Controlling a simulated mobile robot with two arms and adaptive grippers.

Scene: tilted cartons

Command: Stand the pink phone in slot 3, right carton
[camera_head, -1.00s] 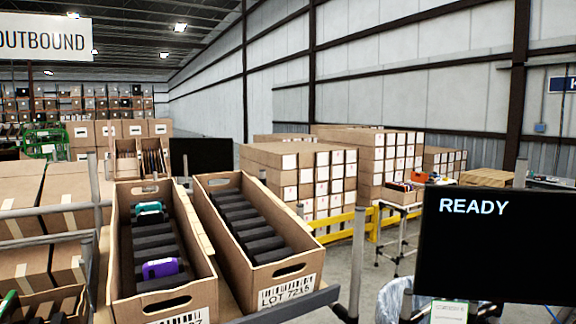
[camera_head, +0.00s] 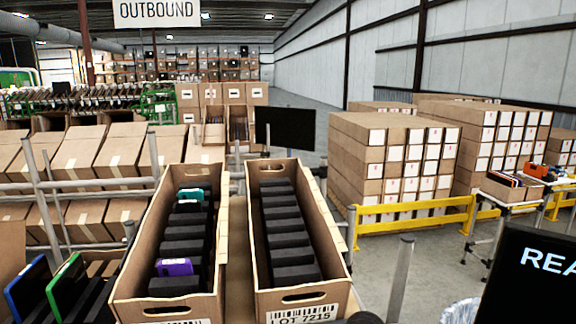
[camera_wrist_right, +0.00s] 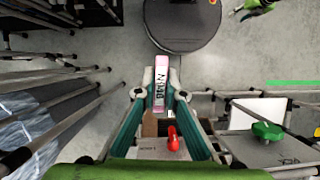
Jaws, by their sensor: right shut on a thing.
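The pink phone (camera_wrist_right: 160,88) is seen edge-on in the right wrist view, with dark marks on a pale label. My right gripper (camera_wrist_right: 161,78) is shut on it, one finger on each side, above the grey floor. The right carton (camera_head: 344,268) stands in the head view, tilted, with a row of black foam dividers and no phone showing between them. Slot numbers cannot be read. Neither gripper shows in the head view, and my left gripper is in no frame.
The left carton (camera_head: 132,272) stands close beside it, holding a teal phone (camera_head: 194,194) and a purple phone (camera_head: 174,267). A black monitor (camera_head: 530,275) is at lower right. A metal post (camera_head: 400,278) rises right of the right carton. Dark devices with blue and green edges are at lower left.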

